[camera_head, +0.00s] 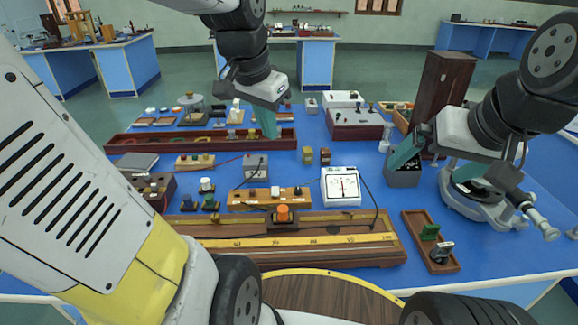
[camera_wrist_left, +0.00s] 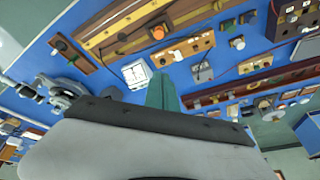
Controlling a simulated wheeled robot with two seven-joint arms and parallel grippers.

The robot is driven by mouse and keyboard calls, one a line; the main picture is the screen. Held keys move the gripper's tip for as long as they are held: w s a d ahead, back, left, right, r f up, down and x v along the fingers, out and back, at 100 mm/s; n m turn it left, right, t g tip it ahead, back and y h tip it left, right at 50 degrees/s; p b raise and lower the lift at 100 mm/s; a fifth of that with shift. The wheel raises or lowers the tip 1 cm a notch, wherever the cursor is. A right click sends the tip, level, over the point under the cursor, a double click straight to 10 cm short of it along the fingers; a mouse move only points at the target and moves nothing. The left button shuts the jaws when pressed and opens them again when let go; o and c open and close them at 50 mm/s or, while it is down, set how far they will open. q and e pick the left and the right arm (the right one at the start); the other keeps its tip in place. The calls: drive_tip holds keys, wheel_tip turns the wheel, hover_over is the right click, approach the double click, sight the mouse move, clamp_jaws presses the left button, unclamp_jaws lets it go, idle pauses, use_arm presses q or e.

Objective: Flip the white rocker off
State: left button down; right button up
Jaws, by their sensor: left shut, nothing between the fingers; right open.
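I cannot make out a white rocker for certain. A wooden strip (camera_head: 243,198) with several small fittings lies mid-bench in the head view; it also shows in the wrist view (camera_wrist_left: 190,47), with a small pale part on it (camera_wrist_left: 177,54). My left gripper (camera_head: 266,122) is shut and empty, fingers pointing down above the back half of the bench; its teal fingers show in the wrist view (camera_wrist_left: 162,92). My right gripper (camera_head: 440,163) is open at the right, near a dark grey box (camera_head: 403,178).
A white-faced meter (camera_head: 341,186) stands right of the strip, with cables nearby. A long wire board (camera_head: 330,240) with an orange knob (camera_head: 283,213) lies in front. A long red-brown tray (camera_head: 130,142) lies behind. A spectrometer (camera_head: 475,195) and tall wooden cabinet (camera_head: 442,85) stand at the right.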

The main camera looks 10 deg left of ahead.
use_arm(q)
drive_tip(key=w+a+f+m+g, duration=0.25)
drive_tip(key=w+f+m, duration=0.25)
drive_tip(key=w, duration=0.5)
drive_tip(key=m+g, duration=0.3)
drive_tip(key=m, duration=0.2)
hover_over(274, 193)
drive_tip(key=w, duration=0.2)
wheel_tip(274, 193, down, 10)
drive_tip(key=shift+w+a, duration=0.15)
drive_tip(key=shift+a, duration=0.15)
drive_tip(key=shift+f, duration=0.15)
drive_tip(key=f, duration=0.4)
drive_tip(key=s+f, duration=0.1)
drive_tip(key=f, duration=0.4)
drive_tip(key=s+f, duration=0.1)
drive_tip(key=f, duration=0.3)
drive_tip(key=shift+d+f, duration=0.2)
drive_tip(key=shift+f, duration=0.2)
drive_tip(key=shift+f, duration=0.2)
drive_tip(key=shift+w+a+r, duration=0.15)
drive_tip(key=shift+w, duration=0.6)
